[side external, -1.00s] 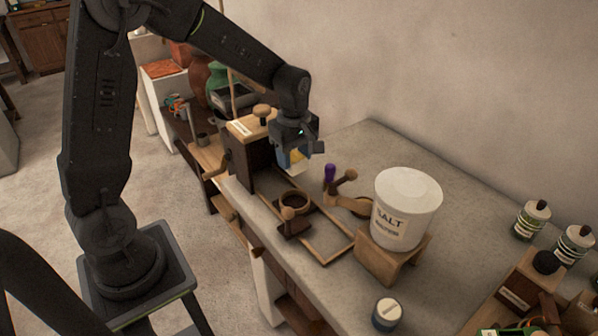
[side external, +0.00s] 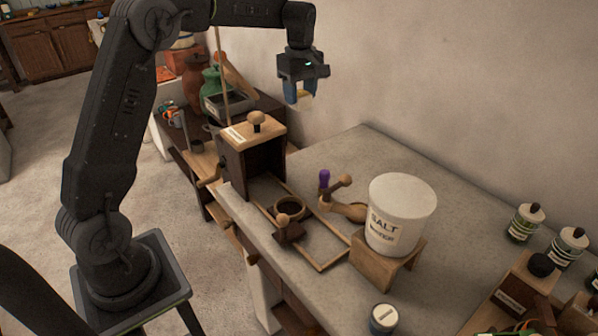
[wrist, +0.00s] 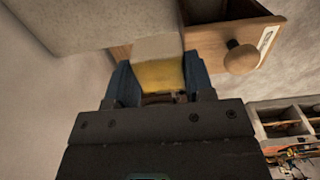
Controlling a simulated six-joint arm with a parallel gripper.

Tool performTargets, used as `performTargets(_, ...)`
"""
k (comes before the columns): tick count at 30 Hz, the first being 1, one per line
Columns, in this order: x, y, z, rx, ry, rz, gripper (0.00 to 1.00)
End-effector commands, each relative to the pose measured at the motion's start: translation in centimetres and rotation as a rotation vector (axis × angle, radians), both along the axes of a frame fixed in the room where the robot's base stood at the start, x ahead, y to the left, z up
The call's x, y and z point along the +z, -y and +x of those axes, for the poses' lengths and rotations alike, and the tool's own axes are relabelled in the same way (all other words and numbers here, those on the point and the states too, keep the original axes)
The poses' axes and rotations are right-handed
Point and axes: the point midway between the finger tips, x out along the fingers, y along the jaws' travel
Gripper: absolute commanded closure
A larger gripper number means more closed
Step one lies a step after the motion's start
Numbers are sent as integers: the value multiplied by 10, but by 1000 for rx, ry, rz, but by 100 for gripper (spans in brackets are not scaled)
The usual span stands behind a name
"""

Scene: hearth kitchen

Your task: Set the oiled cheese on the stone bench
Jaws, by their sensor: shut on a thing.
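The cheese (side external: 302,92) is a small yellow block held between the blue fingers of my gripper (side external: 299,98). In the wrist view the cheese (wrist: 160,74) shows a yellow face and a pale whitish face, with a finger of my gripper (wrist: 158,84) pressed on each side. It is held up in the air, apart from any surface. The stone bench (side external: 375,160) has a grey top and lies below and to the right of my gripper in the side view. The bench top also shows in the wrist view (wrist: 75,25).
A dark wooden box with a pale knobbed lid (side external: 254,135) stands on the bench's left end. The bench's back area is clear.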

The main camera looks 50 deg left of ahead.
Motion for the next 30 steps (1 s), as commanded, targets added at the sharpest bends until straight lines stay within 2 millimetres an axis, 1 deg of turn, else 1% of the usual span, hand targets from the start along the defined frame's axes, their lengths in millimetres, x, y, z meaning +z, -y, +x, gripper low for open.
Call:
performTargets(1,-2,-10,7,2,-1,-1,76)
performTargets(3,-3,-19,14,2,0,0,76)
performTargets(10,-8,-44,30,1,-1,0,76)
performTargets(12,-22,-41,28,-1,-5,-2,76)
performTargets(23,-70,-41,28,-1,-3,-1,76)
performTargets(26,-92,-40,27,-1,-5,-2,76)
performTargets(30,-129,-40,27,-1,-5,-2,76)
